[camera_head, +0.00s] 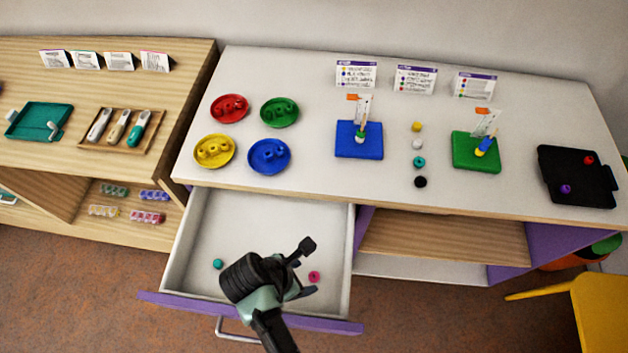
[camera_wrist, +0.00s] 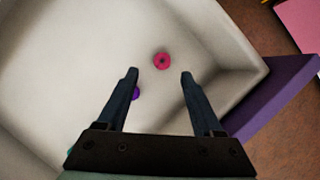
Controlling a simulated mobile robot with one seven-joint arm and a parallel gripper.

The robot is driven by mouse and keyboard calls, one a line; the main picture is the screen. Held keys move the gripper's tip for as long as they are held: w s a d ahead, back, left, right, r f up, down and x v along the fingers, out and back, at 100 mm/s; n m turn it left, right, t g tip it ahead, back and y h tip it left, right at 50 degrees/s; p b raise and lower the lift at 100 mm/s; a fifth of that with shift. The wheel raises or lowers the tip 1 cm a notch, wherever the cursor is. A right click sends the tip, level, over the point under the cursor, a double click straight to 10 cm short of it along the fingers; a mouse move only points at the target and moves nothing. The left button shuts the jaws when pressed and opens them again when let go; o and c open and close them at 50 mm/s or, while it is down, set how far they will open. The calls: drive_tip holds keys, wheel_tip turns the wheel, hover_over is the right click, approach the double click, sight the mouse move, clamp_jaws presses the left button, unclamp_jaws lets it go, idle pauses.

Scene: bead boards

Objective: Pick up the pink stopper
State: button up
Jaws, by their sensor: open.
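The pink stopper (camera_head: 314,277) lies on the floor of the open drawer (camera_head: 262,222), toward its front right. It is a small round piece with a darker centre. My gripper (camera_wrist: 160,75) is open and empty, pointing down into the drawer. In the head view my gripper (camera_head: 305,268) is above the drawer, close to the stopper. I cannot tell its exact height above the drawer floor.
A purple piece (camera_wrist: 137,93) lies by my left finger, partly hidden. A teal piece (camera_head: 217,264) lies at the drawer's left. The drawer walls and purple front (camera_wrist: 275,95) surround the stopper. The counter above holds coloured dishes, bead boards and a black tray (camera_head: 577,177).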

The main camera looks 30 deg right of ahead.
sight(316, 277)
drive_tip(key=x, duration=0.4)
drive_tip(key=shift+s+d+f, duration=0.1)
drive_tip(key=shift+d+f, duration=0.1)
drive_tip(key=shift+d, duration=0.1)
clamp_jaws()
